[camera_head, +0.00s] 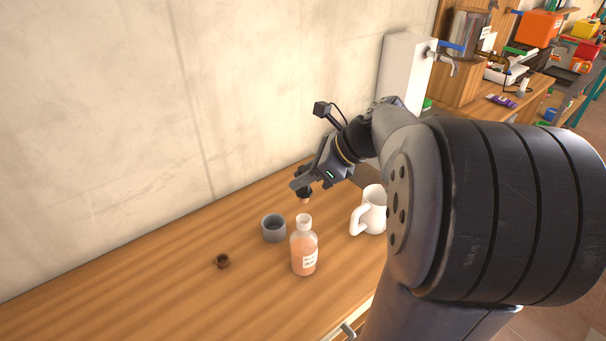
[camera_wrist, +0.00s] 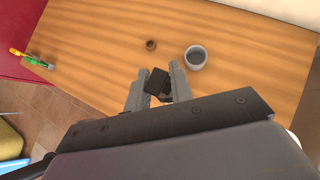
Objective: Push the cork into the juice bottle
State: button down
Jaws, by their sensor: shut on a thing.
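The juice bottle (camera_head: 304,255), clear with orange juice and a white label, stands upright on the wooden table with its mouth uncovered. My gripper (camera_head: 301,186) is shut on the cork (camera_head: 305,200), which has a dark top and a tan lower end. In the head view the cork appears just above the bottle mouth, with a small gap; its exact depth over the mouth is hard to tell. In the wrist view the dark top (camera_wrist: 157,81) sits between the fingers of my gripper (camera_wrist: 158,88). The bottle is not visible there.
A grey cup (camera_head: 273,228) stands left of the bottle, also in the wrist view (camera_wrist: 196,58). A small brown ring-like piece (camera_head: 222,261) lies farther left. A white mug (camera_head: 369,212) stands to the right. The wall bounds the table's back; the left tabletop is clear.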

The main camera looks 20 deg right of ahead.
aim_at(309, 191)
jog(key=shift+f+b, duration=1.1)
jog(key=shift+f, duration=1.25)
jog(key=shift+p, duration=1.1)
jog(key=shift+f, duration=0.25)
jog(key=shift+f+b, duration=0.9)
jog(key=shift+f, duration=0.5)
jog(key=c, duration=1.2)
grip_release()
jog(key=shift+o, duration=0.2)
jog(key=shift+r, duration=0.1)
